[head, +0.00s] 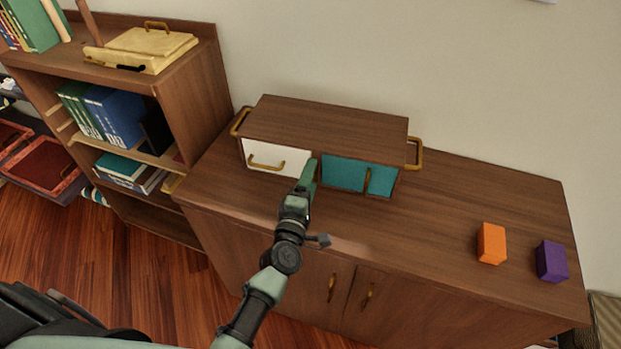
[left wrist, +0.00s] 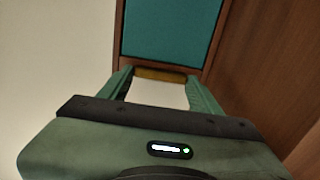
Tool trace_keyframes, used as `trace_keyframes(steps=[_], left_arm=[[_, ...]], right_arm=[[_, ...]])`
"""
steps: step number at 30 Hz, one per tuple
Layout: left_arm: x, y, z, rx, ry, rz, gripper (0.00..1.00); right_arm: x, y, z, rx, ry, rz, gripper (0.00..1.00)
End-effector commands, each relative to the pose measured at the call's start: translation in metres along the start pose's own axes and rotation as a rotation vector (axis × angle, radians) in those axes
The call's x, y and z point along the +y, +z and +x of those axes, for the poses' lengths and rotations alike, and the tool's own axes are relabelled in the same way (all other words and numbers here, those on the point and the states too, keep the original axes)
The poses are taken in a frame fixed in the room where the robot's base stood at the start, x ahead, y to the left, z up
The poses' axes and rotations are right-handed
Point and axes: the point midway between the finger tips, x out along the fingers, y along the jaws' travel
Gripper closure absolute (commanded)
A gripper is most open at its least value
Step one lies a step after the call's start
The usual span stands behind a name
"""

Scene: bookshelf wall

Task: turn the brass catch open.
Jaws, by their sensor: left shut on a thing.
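A wooden cabinet box (head: 330,120) stands on the sideboard, with a white drawer front (head: 262,158) at left and a teal door (head: 342,172) at right. My left gripper (head: 311,166) reaches the front between them and hides the catch in the head view. In the left wrist view, the brass catch (left wrist: 160,75) lies between the fingertips of my left gripper (left wrist: 160,78), which is shut on it. The teal door (left wrist: 168,28) is above it in that view, and a white surface lies below. The catch's exact angle is hard to tell. My right gripper is out of view.
The drawer has a brass handle (head: 266,164), and the teal door has one (head: 367,181). An orange block (head: 491,244) and a purple block (head: 552,262) stand at the right of the sideboard (head: 440,210). A bookshelf (head: 195,95) stands at left.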

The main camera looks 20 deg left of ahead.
Motion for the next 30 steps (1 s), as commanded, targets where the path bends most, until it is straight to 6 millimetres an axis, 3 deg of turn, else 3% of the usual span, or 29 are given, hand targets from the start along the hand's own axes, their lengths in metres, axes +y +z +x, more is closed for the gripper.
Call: trace_keyframes(steps=[7, 8, 10, 20, 30], left_arm=[[-0.001, 0.0, 0.0, 0.001, -0.001, -0.007, 0.77], [-0.001, 0.0, 0.0, 0.001, -0.001, -0.007, 0.31], [-0.001, 0.0, 0.0, 0.001, -0.001, -0.007, 0.15], [-0.001, 0.0, -0.002, 0.0, -0.001, -0.003, 0.15], [-0.003, 0.0, -0.053, 0.001, -0.003, -0.005, 0.15]], right_arm=[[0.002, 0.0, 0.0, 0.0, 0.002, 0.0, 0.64], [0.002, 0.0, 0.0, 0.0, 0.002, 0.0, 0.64], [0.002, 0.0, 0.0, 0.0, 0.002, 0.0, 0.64], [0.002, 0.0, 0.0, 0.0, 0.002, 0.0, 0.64], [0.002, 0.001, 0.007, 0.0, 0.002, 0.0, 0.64]])
